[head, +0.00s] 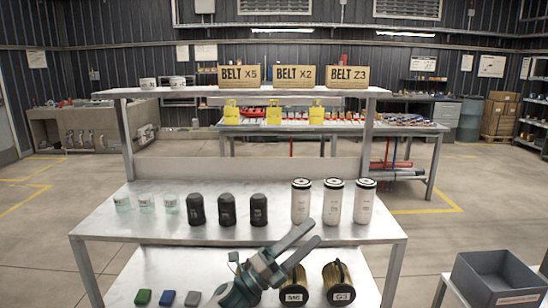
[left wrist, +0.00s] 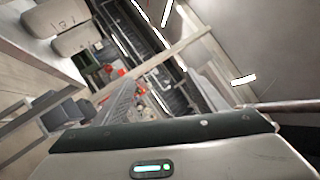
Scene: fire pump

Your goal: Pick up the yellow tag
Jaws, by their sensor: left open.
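My left gripper (head: 311,231) is open and empty, angled up and right in front of the near shelf unit. It is well apart from the yellow objects. The left wrist view is tilted and shows no clear yellow tag. My right gripper is not in view.
The near shelf (head: 150,215) holds glass jars, black filters (head: 227,209) and white canisters (head: 333,201). Belt boxes (head: 293,76) sit on its top board. Dark canisters (head: 338,283) and coloured blocks (head: 167,297) are below. A grey bin (head: 497,280) stands right. Open floor lies beyond, right of the shelf.

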